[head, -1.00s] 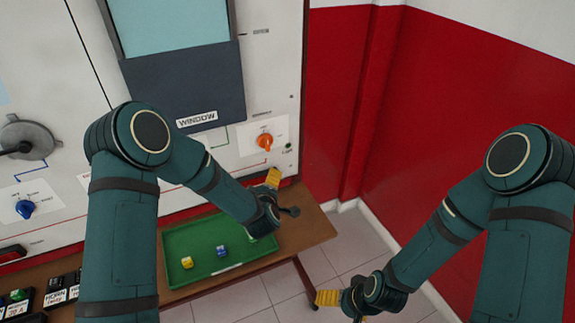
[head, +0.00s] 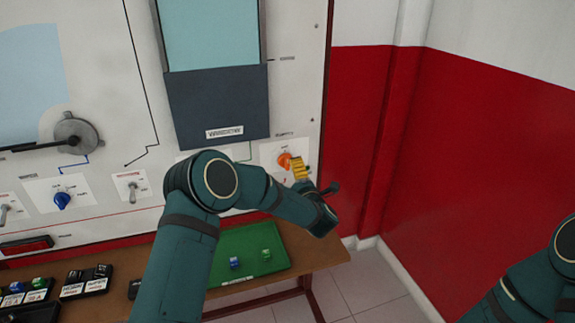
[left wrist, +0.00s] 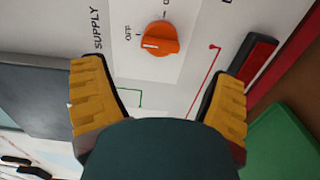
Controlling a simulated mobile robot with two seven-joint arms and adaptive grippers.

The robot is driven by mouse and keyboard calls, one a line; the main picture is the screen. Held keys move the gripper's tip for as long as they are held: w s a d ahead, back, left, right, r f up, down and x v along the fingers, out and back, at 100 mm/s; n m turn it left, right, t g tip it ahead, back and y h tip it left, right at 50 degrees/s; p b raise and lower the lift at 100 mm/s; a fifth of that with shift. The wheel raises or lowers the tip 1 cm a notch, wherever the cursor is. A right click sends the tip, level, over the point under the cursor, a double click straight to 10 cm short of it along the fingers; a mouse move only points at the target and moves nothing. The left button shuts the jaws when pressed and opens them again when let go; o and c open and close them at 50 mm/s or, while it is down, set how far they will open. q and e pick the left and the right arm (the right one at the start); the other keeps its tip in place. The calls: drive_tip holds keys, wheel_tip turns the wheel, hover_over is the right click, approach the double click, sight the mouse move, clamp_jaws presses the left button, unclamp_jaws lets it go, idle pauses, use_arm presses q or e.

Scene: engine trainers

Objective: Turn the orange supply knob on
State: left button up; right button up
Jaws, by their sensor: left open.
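The orange supply knob (head: 284,161) is on a white plate at the right side of the upright panel. In the left wrist view the knob (left wrist: 160,39) is ahead of my fingers, near the middle. Its white pointer line points left in that view, toward a small label too small to read surely; "SUPPLY" is printed beside the plate. My left gripper (head: 300,168) is close to the knob in the head view. In the wrist view my left gripper (left wrist: 161,72) is open, its yellow fingers wide apart, with nothing between them. My right gripper is out of view.
A green tray (head: 225,268) with small coloured cubes lies on the brown table below the panel. A blue knob (head: 62,200), toggle switches and a grey dial (head: 76,135) are on the panel's left. A red wall (head: 480,160) stands at the right.

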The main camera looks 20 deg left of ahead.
sight(288, 165)
use_arm(q)
drive_tip(key=x, duration=0.8)
drive_tip(key=c, duration=1.2)
